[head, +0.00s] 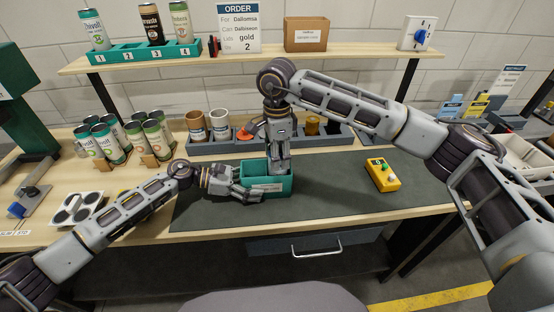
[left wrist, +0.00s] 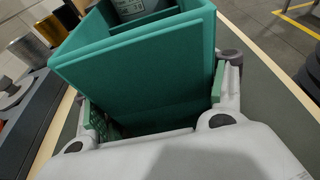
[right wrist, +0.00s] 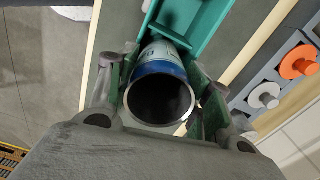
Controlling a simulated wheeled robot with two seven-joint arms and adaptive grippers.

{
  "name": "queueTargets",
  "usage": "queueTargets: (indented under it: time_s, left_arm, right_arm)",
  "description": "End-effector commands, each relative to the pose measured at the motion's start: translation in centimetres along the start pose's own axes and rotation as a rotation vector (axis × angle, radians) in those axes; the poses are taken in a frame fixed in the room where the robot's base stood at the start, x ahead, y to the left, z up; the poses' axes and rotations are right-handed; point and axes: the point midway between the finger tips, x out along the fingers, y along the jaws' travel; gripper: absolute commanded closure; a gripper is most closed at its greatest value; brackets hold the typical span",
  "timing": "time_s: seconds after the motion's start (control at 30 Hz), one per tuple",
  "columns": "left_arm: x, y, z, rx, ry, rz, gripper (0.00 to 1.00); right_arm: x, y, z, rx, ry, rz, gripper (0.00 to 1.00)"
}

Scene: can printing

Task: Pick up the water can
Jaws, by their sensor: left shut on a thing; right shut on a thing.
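A teal tray (head: 283,186) sits on the dark mat at the middle of the bench. My left gripper (head: 256,191) is shut on its near left wall; in the left wrist view the teal wall (left wrist: 135,75) lies between its fingers. My right gripper (head: 279,166) points down at the tray from above. In the right wrist view it is shut on an open-topped can (right wrist: 160,88) with a blue and white label. The can's lower end is at the teal tray (right wrist: 200,18); I cannot tell whether it touches the tray floor. Its printed name is not readable.
Several printed cans (head: 108,142) stand at the left in holders. White and copper cans (head: 219,124) stand in a grey rack (head: 208,147) behind the tray. A yellow box with a green button (head: 382,175) is at the right. The mat between tray and box is clear.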

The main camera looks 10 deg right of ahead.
Motion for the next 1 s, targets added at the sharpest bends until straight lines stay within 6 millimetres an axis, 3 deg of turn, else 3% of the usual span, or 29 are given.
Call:
queueTargets:
  time_s: [0.7, 1.0]
  left_arm:
    - [0.1, -0.1, -0.1, -0.001, 0.001, -0.001, 0.43]
    - [0.1, -0.1, -0.1, -0.001, 0.001, -0.001, 0.43]
  right_arm:
    - [-13.1, 0.0, 0.1, -0.001, -0.002, -0.003, 0.59]
    - [-15.8, 0.0, 0.0, 0.0, -0.002, -0.001, 0.59]
